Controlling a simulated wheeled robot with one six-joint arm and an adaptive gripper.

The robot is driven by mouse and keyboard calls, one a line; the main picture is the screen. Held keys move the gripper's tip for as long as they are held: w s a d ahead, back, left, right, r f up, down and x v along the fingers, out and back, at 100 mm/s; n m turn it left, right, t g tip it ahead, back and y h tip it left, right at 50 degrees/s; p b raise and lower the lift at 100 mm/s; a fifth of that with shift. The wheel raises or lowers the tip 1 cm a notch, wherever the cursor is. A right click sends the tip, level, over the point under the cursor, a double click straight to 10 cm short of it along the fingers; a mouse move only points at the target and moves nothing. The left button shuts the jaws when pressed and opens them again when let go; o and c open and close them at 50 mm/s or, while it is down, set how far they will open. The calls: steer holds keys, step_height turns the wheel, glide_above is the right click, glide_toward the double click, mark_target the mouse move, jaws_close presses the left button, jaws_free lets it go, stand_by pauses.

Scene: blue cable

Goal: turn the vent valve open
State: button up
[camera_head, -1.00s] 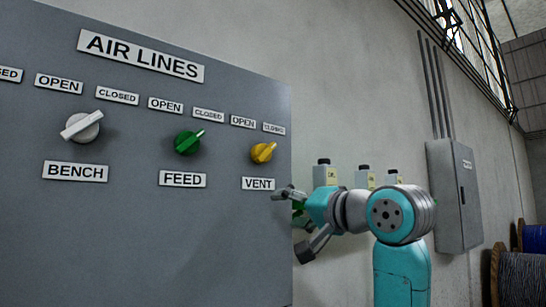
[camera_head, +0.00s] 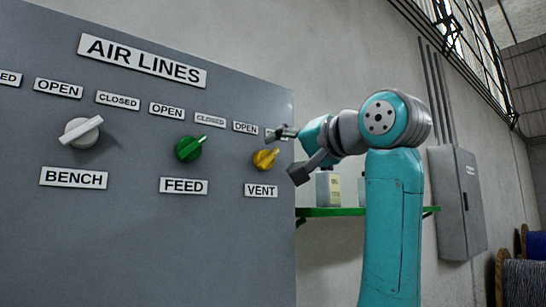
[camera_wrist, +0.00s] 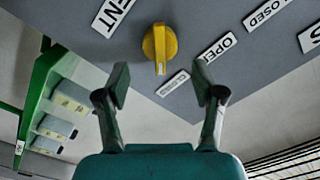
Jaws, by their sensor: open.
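The vent valve (camera_head: 265,159) is a yellow knob on the grey panel, above the VENT label (camera_head: 261,190). Its pointer tilts to the upper right, towards where the CLOSED label is hidden behind my gripper. In the wrist view the yellow knob (camera_wrist: 157,45) is at the top centre, its pointer aimed down the picture at a small label (camera_wrist: 173,83). My gripper (camera_head: 284,155) is beside the knob's right side in the head view. In the wrist view my gripper (camera_wrist: 160,84) is open and empty, its fingers apart below the knob and not around it.
The white BENCH knob (camera_head: 82,131) and green FEED knob (camera_head: 190,148) are further left on the same panel. A green shelf (camera_head: 330,211) with grey boxes is behind my arm. A grey wall cabinet (camera_head: 458,200) stands at the right.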

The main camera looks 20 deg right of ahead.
mark_target(273, 156)
steer(key=shift+x, duration=2.2)
steer(key=c, duration=1.1)
steer(key=shift+c, duration=0.2)
